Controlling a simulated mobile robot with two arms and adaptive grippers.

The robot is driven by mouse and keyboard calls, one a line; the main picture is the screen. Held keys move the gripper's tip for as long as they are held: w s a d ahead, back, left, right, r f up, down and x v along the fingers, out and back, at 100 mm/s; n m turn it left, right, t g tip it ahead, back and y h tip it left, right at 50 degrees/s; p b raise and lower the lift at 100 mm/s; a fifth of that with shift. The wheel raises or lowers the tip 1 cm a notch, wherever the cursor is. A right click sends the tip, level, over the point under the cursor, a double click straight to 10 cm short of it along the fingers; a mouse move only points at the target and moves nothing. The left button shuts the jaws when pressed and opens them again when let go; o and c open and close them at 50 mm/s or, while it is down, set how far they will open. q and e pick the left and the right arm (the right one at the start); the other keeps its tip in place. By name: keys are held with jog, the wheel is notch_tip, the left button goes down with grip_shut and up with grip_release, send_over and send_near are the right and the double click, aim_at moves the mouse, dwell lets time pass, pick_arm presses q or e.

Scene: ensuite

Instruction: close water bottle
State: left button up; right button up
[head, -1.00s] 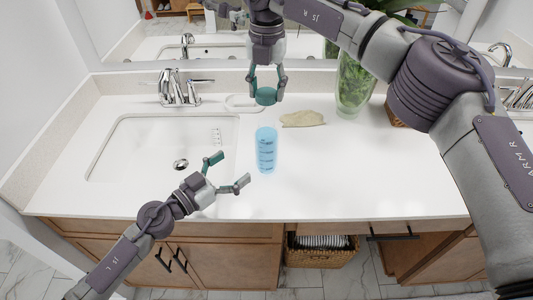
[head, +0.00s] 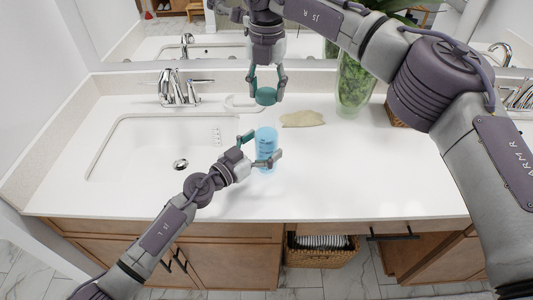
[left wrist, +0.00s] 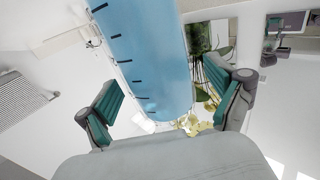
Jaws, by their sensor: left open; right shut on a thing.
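A translucent blue water bottle (head: 266,148) with dark marks stands upright on the white counter, with no cap on it. My left gripper (head: 262,151) is open, with its fingers at either side of the bottle. In the left wrist view the blue bottle (left wrist: 150,55) lies between the two open fingers (left wrist: 165,98), and a gap shows at the left finger.
A sink (head: 150,118) with a chrome faucet (head: 180,88) is at the left. A beige cloth-like thing (head: 302,119) lies right of the bottle. A glass vase with green leaves (head: 354,86) stands behind it. The counter at the right front is clear.

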pick_arm(q)
jog(key=shift+w+d, duration=0.4)
jog(key=c, duration=1.8)
grip_shut()
pick_arm(e)
jog(key=shift+f, duration=2.45)
